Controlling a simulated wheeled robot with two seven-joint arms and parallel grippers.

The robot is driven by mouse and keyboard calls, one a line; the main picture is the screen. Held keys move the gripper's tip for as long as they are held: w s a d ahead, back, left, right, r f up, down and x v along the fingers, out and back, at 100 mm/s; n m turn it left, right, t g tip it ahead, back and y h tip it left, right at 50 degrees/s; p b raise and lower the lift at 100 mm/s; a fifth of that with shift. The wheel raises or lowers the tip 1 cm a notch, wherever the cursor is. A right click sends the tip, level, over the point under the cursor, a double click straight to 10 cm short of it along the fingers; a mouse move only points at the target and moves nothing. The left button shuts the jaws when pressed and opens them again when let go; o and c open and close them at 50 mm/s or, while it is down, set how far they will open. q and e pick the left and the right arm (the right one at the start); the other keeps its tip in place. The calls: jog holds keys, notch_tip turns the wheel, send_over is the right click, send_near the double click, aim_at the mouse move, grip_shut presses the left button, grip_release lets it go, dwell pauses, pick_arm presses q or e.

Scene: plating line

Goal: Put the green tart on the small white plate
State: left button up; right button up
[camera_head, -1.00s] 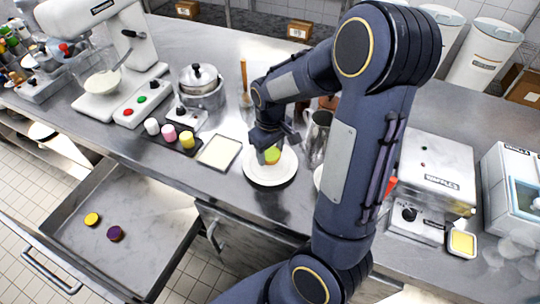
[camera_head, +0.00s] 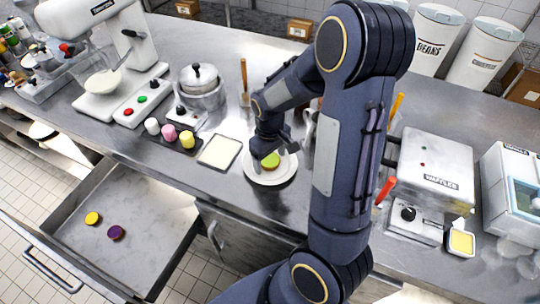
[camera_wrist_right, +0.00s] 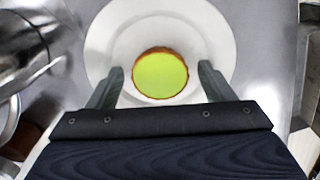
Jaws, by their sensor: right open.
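The green tart (camera_head: 270,160) has a bright green top and a brown crust. It sits on the small white plate (camera_head: 270,179) on the counter, and in the right wrist view the tart (camera_wrist_right: 160,73) rests near the middle of the plate (camera_wrist_right: 105,38). My right gripper (camera_head: 277,153) is just above the plate. In the right wrist view its fingers (camera_wrist_right: 160,84) are spread on both sides of the tart with gaps between, so it is open and empty. My left gripper is not in view.
An open drawer (camera_head: 150,215) holds a yellow tart (camera_head: 92,218) and a purple tart (camera_head: 116,232). A white square dish (camera_head: 220,152) and a dark tray with small coloured pieces (camera_head: 190,142) lie left of the plate. A waffle maker (camera_head: 437,165) stands right.

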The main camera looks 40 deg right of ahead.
aim_at(270, 160)
jog(key=shift+r, duration=0.25)
jog(key=shift+w+r, duration=0.1)
jog(key=shift+r, duration=0.25)
notch_tip(270, 160, up, 11)
jog(key=s+a+r+m+t+y, duration=0.1)
jog(key=s+a+t+y, duration=0.1)
jog(key=s+a, duration=0.4)
jog(key=s+a+r+m+t+y, duration=0.1)
jog(key=s+a+t, duration=0.2)
jog(key=s+a, duration=0.3)
jog(key=s, duration=0.3)
jog(key=shift+a+r+m+t+y+b, duration=0.2)
jog(key=shift+r+m+t+y+b, duration=0.1)
jog(key=shift+r+m+y, duration=0.1)
